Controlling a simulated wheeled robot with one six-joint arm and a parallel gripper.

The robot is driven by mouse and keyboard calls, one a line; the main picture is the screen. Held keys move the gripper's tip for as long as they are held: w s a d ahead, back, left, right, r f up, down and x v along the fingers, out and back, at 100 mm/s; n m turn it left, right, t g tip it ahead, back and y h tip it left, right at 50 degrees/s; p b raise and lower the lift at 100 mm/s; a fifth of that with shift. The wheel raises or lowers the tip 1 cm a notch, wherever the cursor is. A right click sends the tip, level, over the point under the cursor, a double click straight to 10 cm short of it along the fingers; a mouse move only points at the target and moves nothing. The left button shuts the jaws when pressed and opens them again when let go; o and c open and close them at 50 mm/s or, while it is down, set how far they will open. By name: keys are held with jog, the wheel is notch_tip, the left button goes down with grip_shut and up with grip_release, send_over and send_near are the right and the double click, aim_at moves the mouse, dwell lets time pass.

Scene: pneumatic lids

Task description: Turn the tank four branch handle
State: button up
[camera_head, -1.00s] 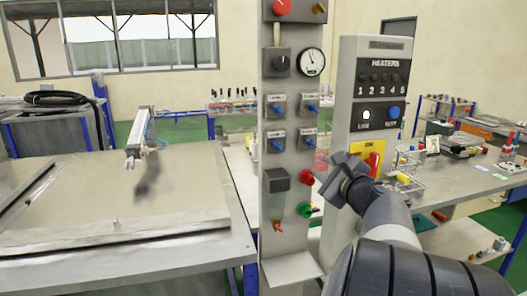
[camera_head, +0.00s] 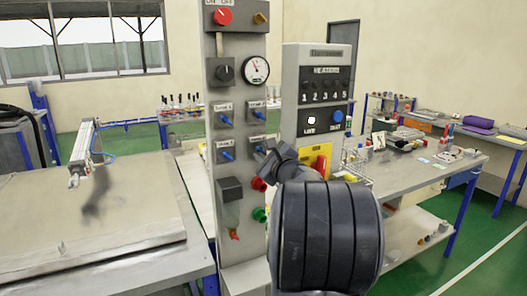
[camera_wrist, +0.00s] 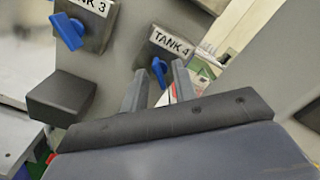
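The tank four branch handle (camera_wrist: 159,72) is a small blue lever under a "TANK 4" label (camera_wrist: 172,43) in the wrist view. My gripper (camera_wrist: 160,85) is open, with one finger on each side of the lower end of this handle as seen there. I cannot tell how deep the handle sits between the fingers or whether they touch. In the head view my gripper (camera_head: 266,157) is at the right edge of the grey panel (camera_head: 240,190), largely covering the lower right valve. The tank three handle (camera_wrist: 68,31) is blue, to the left in the wrist view.
A dark block (camera_wrist: 60,98) juts out below tank three. A red button (camera_head: 258,184) and a green button (camera_head: 259,214) are below my gripper. The heater cabinet (camera_head: 318,90) stands close on the right. A metal table (camera_head: 110,262) is on the left.

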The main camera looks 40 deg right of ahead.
jog(key=shift+w, duration=0.1)
grip_shut()
dwell(0.3)
jog(key=shift+m, duration=0.3)
jog(key=m, duration=0.6)
jog(key=shift+m+p, duration=0.3)
jog(key=shift+p, duration=0.05)
jog(key=m+p, duration=0.2)
jog(key=m, duration=0.3)
jog(key=shift+r+m, duration=0.1)
jog(key=shift+m, duration=0.2)
jog(key=m+p, duration=0.2)
jog(key=m, duration=0.2)
jog(key=shift+m, duration=0.4)
jog(key=shift+m+p, duration=0.3)
